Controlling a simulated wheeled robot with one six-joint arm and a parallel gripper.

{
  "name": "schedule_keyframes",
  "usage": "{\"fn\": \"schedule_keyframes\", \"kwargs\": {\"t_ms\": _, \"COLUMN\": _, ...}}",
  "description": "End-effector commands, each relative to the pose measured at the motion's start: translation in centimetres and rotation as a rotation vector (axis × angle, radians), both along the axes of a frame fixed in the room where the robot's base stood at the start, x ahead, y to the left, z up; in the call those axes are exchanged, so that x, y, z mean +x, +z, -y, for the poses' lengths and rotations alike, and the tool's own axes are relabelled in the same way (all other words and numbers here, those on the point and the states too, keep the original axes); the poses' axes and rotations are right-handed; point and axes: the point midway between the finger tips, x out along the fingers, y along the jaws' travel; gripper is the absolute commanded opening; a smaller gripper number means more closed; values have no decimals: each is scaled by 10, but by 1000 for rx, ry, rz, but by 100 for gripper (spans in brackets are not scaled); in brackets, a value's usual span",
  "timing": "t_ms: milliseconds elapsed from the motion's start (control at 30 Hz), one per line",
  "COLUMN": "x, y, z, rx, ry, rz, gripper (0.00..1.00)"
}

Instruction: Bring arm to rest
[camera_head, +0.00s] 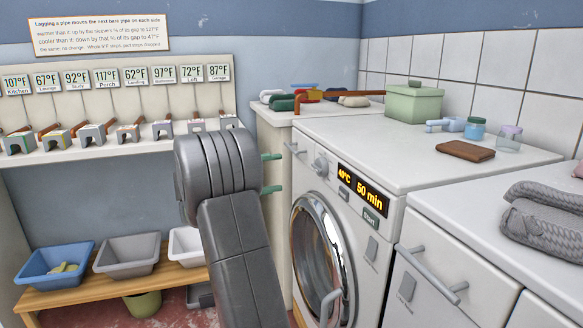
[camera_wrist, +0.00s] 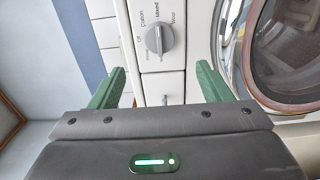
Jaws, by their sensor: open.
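My arm is raised and bent in the middle of the head view, in front of the wall shelf and left of the washing machine (camera_head: 466,163). My gripper (camera_head: 271,173) is mostly hidden behind the arm's grey upper joint; only its two green fingers show, apart and pointing right. In the wrist view my gripper (camera_wrist: 161,70) is open, with nothing between the fingers. Beyond them is a white machine front (camera_wrist: 163,85) with a grey dial (camera_wrist: 159,38) and a round door (camera_wrist: 285,45) at the right.
A wall shelf (camera_head: 120,157) carries several labelled brackets under temperature cards. The washer's display (camera_head: 363,190) reads 40°C and 50 min. A green box (camera_head: 413,105) and folded grey cloth (camera_head: 545,213) lie on the machine tops.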

Motion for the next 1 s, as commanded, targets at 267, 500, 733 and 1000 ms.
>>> {"fn": "schedule_keyframes", "kwargs": {"t_ms": 267, "x": -8, "y": 0, "z": -20, "rx": 0, "ry": 0, "rz": 0, "gripper": 71}}
{"fn": "schedule_keyframes", "kwargs": {"t_ms": 500, "x": -8, "y": 0, "z": -20, "rx": 0, "ry": -1, "rz": 0, "gripper": 71}}
{"fn": "schedule_keyframes", "kwargs": {"t_ms": 733, "x": -4, "y": -1, "z": -7, "rx": -1, "ry": -3, "rz": 1, "gripper": 71}}
{"fn": "schedule_keyframes", "kwargs": {"t_ms": 1000, "x": 15, "y": -2, "z": 39, "rx": 1, "ry": -5, "rz": 2, "gripper": 71}}
